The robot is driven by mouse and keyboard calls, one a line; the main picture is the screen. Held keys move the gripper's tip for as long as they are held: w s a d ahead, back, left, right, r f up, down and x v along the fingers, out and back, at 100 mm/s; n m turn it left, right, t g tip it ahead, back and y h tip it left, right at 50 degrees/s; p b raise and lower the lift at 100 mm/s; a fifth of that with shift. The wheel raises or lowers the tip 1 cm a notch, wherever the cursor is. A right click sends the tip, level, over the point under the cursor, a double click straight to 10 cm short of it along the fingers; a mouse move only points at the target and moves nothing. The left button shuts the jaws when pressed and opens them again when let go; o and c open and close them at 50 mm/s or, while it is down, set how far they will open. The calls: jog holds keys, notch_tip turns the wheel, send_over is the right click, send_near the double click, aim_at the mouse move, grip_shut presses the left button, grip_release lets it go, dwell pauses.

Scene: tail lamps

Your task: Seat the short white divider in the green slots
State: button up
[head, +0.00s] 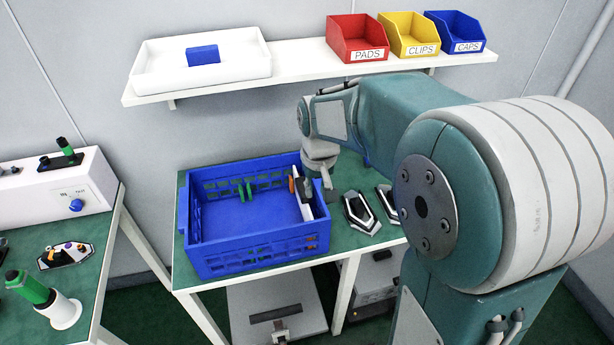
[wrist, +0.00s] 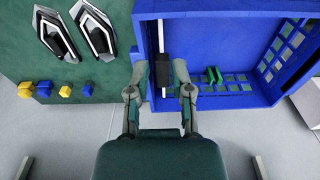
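The white divider (head: 299,190) stands upright near the right wall inside the blue crate (head: 240,257), beside an orange slot piece (head: 291,184). In the wrist view the divider (wrist: 161,35) is a thin white strip with a dark block (wrist: 162,68) on it. The green slots (head: 245,191) are at the crate's far wall; they also show in the wrist view (wrist: 214,75), apart from the divider. My gripper (wrist: 162,75) is open, its fingers on either side of the dark block with gaps showing. In the head view my arm partly hides the crate's right end.
Black-and-white tail lamps (head: 360,212) lie right of the crate on the green table. Yellow and blue blocks (wrist: 45,88) lie near the table edge in the wrist view. A shelf (head: 300,72) with bins runs above. The crate's middle is empty.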

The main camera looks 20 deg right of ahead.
send_near(311, 216)
jog(key=shift+w+g, duration=0.4)
notch_tip(311, 216, down, 11)
jog(key=shift+r, duration=0.2)
grip_shut()
